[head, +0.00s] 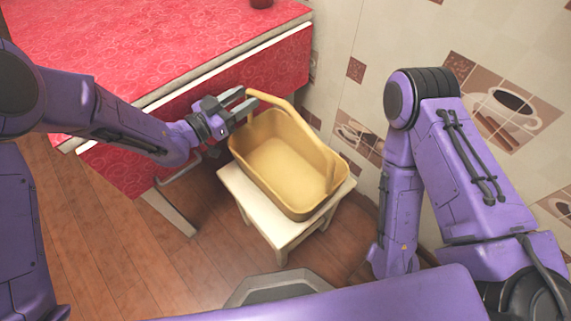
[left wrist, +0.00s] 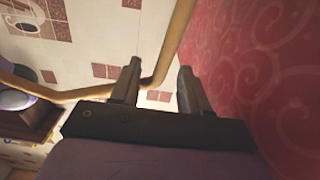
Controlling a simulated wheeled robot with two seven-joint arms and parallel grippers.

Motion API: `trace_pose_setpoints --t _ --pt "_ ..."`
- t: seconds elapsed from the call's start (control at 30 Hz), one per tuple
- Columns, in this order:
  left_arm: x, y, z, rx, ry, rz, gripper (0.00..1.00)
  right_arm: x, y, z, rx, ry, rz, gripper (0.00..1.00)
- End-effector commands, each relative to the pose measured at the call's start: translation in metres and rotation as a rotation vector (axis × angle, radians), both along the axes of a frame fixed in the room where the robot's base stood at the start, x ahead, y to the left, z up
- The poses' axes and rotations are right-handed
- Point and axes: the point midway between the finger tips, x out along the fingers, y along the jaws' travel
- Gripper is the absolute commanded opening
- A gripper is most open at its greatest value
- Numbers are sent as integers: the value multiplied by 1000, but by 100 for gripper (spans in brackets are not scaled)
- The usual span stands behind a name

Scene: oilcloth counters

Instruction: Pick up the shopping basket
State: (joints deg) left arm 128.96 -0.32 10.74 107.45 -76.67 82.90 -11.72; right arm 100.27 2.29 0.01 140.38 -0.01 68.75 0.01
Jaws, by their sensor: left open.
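The yellow shopping basket (head: 275,165) stands upright on a small white stool (head: 290,232). It looks empty. Its handle (head: 300,115) is raised over the basket, and its bent far end lies by my left gripper. My left gripper (head: 247,98) is open at the basket's upper left, in front of the red counter. In the left wrist view, the handle (left wrist: 172,45) shows between the two open fingers (left wrist: 160,72); I cannot tell whether they touch it. My right gripper is out of view; only my right arm shows.
A red patterned counter (head: 130,40) with a metal pull handle (head: 180,172) stands left of the stool. A tiled wall (head: 350,40) rises close behind and to the right. Wooden floor (head: 100,240) is clear at front left.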

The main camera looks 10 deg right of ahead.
Motion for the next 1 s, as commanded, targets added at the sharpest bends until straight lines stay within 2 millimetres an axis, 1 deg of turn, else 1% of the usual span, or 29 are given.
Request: trace_pose_setpoints --t 0.03,0.1,0.33,0.37,0.4,0.5,1.0 --pt "5 -7 -1 2 -3 -2 46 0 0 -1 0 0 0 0" --pt "9 -13 -1 1 -2 -1 46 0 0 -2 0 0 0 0" --pt "11 -17 0 1 1 -1 46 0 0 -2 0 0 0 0" --pt "11 -17 0 1 1 -1 42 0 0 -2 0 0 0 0" --pt "11 -17 0 1 1 -2 29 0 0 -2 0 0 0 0" --pt "11 -16 0 1 1 -1 0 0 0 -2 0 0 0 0" --pt "11 -16 0 -2 1 -1 0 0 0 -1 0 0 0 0"
